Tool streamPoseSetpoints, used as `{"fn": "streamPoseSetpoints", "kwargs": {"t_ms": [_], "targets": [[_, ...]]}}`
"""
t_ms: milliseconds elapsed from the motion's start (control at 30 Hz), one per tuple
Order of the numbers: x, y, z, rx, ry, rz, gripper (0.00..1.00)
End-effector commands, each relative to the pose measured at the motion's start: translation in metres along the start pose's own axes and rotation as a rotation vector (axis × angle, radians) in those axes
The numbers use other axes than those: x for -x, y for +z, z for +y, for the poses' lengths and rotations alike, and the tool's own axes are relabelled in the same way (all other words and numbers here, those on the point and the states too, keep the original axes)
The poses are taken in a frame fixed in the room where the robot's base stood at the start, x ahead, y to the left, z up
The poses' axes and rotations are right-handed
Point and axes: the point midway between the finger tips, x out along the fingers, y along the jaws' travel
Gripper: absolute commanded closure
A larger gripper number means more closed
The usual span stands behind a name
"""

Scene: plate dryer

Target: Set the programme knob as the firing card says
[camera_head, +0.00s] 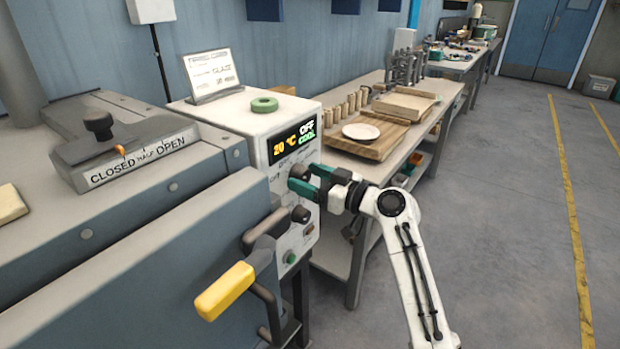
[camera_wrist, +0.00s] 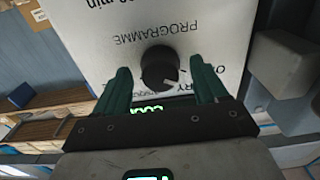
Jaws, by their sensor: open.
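The dark programme knob (camera_wrist: 158,66) sits on the white control panel under the upside-down word PROGRAMME in the wrist view. A pale mark on it points to the lower right of that view. My gripper (camera_wrist: 161,69) is open, its green fingers on either side of the knob; I cannot tell whether they touch it. In the head view my gripper (camera_head: 307,181) is at the panel of the white control box (camera_head: 240,113), partly covering the knob. The firing card (camera_head: 211,74) stands on the box; one line seems to read GLAZE, the rest is unclear.
The display (camera_head: 292,143) reads 20 °C, OFF and COOL. A second dark knob (camera_head: 300,214) and a green button (camera_head: 291,257) are lower on the panel. A yellow-handled lever (camera_head: 225,290) juts out in front. A green ring (camera_head: 264,104) lies on the box. A workbench (camera_head: 436,118) stands behind.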

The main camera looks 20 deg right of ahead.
Motion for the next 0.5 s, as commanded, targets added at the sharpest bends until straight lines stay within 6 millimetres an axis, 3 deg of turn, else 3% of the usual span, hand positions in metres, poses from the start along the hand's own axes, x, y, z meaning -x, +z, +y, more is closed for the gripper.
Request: {"fn": "streamPoseSetpoints", "kwargs": {"t_ms": [67,500], "targets": [[0.0001,0.0001,-0.0001,0.000,0.000,0.000,0.28],[0.0004,0.0003,-0.0001,-0.001,0.000,0.000,0.70]]}}
